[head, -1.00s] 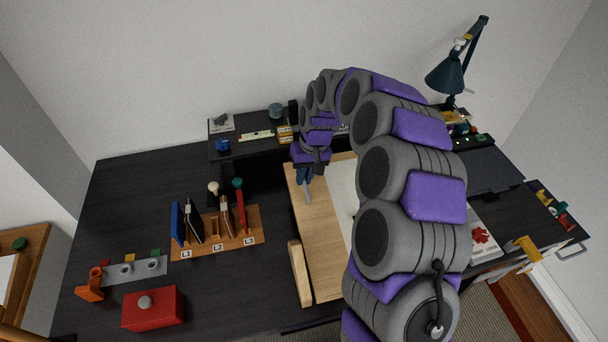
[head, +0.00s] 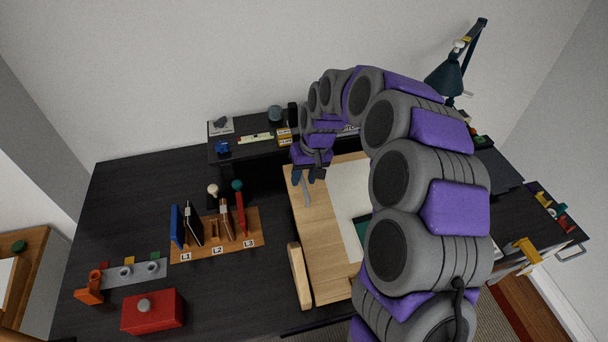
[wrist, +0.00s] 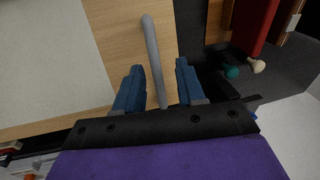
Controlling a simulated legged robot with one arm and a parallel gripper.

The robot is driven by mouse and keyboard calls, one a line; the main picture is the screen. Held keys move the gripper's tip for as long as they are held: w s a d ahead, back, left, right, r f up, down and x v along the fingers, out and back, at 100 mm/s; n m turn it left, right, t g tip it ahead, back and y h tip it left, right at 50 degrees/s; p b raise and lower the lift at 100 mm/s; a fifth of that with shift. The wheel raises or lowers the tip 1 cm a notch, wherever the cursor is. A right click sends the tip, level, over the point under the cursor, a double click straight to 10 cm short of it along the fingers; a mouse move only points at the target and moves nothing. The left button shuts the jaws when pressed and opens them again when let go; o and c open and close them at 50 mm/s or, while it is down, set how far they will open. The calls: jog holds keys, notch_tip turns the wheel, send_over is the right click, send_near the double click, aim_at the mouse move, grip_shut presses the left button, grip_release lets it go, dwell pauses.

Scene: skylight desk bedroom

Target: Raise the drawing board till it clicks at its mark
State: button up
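The drawing board (head: 322,240) is a pale wooden panel on the dark desk, with a white sheet (head: 349,190) on it. It appears low; its exact tilt is hard to tell. A grey rod (head: 307,193) lies along its left part. My gripper (head: 304,179) is over the board's upper left. In the wrist view the two blue fingers (wrist: 159,82) are apart, with the grey rod (wrist: 153,55) between them and visible gaps beside it. The board (wrist: 112,30) fills the upper middle there. My arm hides the board's right side, and no mark is clearly visible.
A wooden bar (head: 299,275) stands at the board's front left. Left are a slotted rack (head: 190,255) holding upright items, a red box (head: 152,312) and a grey strip (head: 140,271). A raised shelf (head: 240,151) is behind. A lamp (head: 446,78) stands back right.

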jog(key=d+r+p, duration=0.1)
jog(key=d+r, duration=0.2)
jog(key=r, duration=1.4)
jog(key=shift+d, duration=0.15)
